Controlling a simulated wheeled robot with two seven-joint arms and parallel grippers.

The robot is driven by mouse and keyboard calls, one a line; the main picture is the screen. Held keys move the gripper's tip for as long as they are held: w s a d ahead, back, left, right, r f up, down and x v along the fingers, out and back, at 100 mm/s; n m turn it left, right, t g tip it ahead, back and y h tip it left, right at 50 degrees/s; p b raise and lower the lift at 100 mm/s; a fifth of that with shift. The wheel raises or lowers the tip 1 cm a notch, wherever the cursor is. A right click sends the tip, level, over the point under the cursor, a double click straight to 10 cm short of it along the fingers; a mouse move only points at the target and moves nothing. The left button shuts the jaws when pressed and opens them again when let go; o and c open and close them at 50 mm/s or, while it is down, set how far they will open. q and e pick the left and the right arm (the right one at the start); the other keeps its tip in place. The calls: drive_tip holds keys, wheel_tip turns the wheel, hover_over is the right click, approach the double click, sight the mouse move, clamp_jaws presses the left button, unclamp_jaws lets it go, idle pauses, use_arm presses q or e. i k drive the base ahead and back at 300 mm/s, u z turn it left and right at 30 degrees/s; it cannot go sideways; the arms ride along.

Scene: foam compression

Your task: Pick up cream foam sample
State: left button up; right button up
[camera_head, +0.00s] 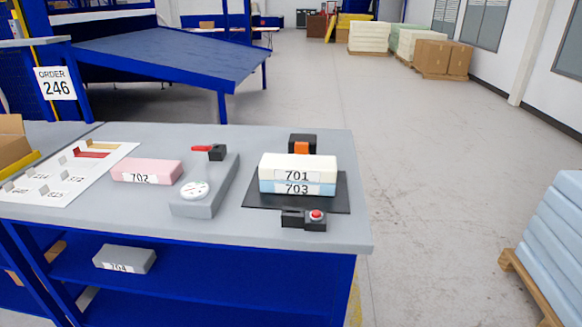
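The cream foam sample (298,164), labelled 701, lies flat on top of the blue foam sample (297,187), labelled 703. This stack sits on a black plate (335,203) at the right of the grey table top (140,219). Neither of my grippers shows in the head view.
Left of the stack are a grey device (205,195) with a dial and red lever, and a pink sample (146,171) labelled 702. A black box with a red button (315,217) stands in front of the stack, an orange-black block (302,145) behind. A grey sample (125,260) lies on the lower shelf.

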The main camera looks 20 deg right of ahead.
sight(298, 168)
drive_tip(key=z, duration=0.95)
drive_tip(key=i, duration=0.25)
